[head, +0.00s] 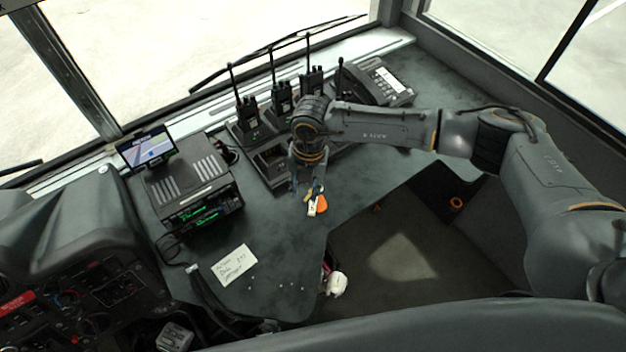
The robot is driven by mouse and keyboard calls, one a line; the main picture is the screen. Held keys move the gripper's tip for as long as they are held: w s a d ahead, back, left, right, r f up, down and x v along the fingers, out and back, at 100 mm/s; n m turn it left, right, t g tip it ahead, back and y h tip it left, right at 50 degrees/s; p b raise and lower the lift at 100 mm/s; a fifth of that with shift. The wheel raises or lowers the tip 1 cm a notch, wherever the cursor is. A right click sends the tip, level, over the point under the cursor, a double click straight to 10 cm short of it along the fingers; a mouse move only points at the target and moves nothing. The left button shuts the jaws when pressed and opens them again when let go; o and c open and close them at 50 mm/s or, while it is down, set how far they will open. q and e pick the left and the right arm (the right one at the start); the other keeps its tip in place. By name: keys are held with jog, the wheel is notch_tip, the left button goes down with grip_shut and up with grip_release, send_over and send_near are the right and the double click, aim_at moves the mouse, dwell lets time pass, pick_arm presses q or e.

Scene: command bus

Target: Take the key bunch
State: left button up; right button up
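The key bunch (320,204) is on the dark green counter, with an orange tag, a pale tag and a small brass-coloured part showing. My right gripper (307,187) points down just behind and above it, near the radio charger. Its fingers look apart, with the brass-coloured part close to the fingertips. The fingers and wrist hide part of that area, and I cannot tell whether they touch the keys. My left gripper is not in view.
Several handheld radios (279,97) stand in a charger behind my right gripper. A desk phone (377,82) is at the back right. A radio unit with a small screen (147,148) and a handwritten note (234,264) are left. The counter edge drops to the floor at right.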

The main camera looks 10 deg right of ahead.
aim_at(313, 207)
jog(key=shift+h, duration=0.5)
jog(key=f+b, duration=0.2)
jog(key=f, duration=0.1)
jog(key=d+f+b, duration=0.1)
jog(key=f+b, duration=0.1)
jog(key=w+d+f+b, duration=0.1)
jog(key=f+b, duration=0.1)
jog(key=f, duration=0.1)
jog(key=shift+f+b, duration=0.3)
jog(key=shift+f, duration=0.05)
grip_shut()
jog(key=shift+r+p, duration=1.05)
jog(key=shift+r, duration=0.55)
jog(key=shift+r+p, duration=1.55)
jog(key=shift+r, duration=0.9)
